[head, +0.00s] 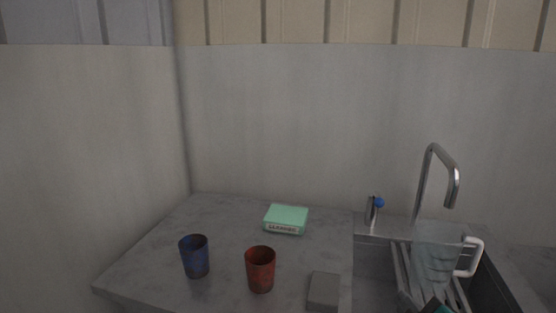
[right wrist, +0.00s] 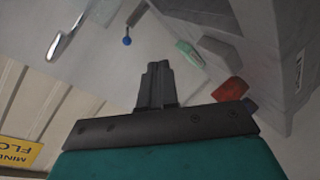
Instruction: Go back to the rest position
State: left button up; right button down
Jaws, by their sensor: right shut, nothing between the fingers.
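My right gripper (right wrist: 156,68) is shut and empty in the right wrist view, its two dark fingers together. In the head view only a small dark and teal part of my right arm shows at the bottom edge, in front of the sink. It overlaps the lower part of the dish rack in the picture. My left gripper is in neither view.
A blue cup (head: 194,257), red cup (head: 260,269), green box (head: 286,219) and grey block (head: 323,291) are on the counter (head: 150,265). A clear pitcher (head: 436,255) is at the sink, under the faucet (head: 424,185). A yellow sign (right wrist: 18,152) shows.

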jog(key=s+f+m+g+y, duration=0.1)
jog(key=s+f+m+g, duration=0.9)
jog(key=s+f, duration=0.8)
jog(key=w+a+f+n+t+y, duration=0.1)
jog(key=w+a+f+n+t, duration=0.1)
jog(key=w+f+t, duration=0.4)
jog(key=shift+w+a+f+y, duration=0.15)
jog(key=shift+a+f+y, duration=0.05)
jog(key=shift+a+y, duration=0.2)
